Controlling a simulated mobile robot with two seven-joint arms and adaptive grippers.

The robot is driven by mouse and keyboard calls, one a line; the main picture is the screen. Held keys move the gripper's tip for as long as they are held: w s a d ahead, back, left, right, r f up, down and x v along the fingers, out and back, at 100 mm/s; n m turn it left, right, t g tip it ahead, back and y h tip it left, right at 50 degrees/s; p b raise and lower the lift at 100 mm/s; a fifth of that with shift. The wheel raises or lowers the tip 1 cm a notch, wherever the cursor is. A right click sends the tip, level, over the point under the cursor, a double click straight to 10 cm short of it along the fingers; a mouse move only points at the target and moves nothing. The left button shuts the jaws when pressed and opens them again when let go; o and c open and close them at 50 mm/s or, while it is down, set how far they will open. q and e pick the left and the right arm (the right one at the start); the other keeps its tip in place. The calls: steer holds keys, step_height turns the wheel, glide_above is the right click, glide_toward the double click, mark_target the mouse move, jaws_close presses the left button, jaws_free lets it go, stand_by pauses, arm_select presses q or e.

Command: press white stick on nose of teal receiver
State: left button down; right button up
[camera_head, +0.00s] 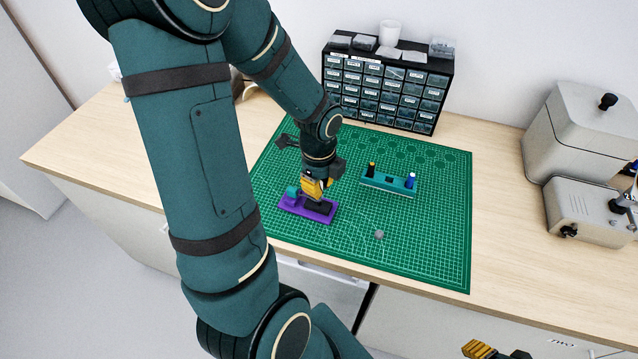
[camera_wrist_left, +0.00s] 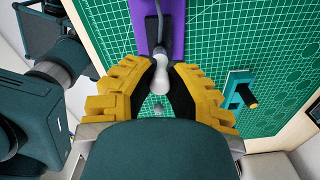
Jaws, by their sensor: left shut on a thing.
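My left gripper (camera_head: 316,199) is low over the purple tray (camera_head: 325,217) on the green mat. In the left wrist view its yellow and black fingers (camera_wrist_left: 160,84) are shut on the white stick (camera_wrist_left: 159,74), a pale, rounded piece. A grey stem runs from beyond it over the purple tray (camera_wrist_left: 174,28); I cannot tell whether they touch. The teal receiver (camera_head: 292,191) sits at the tray's left end, partly beside the gripper. I cannot make out its nose. My right gripper (camera_head: 482,349) shows only partly at the bottom edge.
A teal rack (camera_head: 378,181) holds a black-and-yellow stick (camera_head: 371,168) and a blue-and-white stick (camera_head: 410,182). A small grey piece (camera_head: 379,235) lies on the mat (camera_head: 430,240). A drawer cabinet (camera_head: 385,92) stands behind; a beige machine (camera_head: 585,170) stands right. The mat's right side is clear.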

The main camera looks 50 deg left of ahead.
arm_select(q)
steer(key=shift+r+p, duration=2.15)
steer(key=shift+r, duration=0.35)
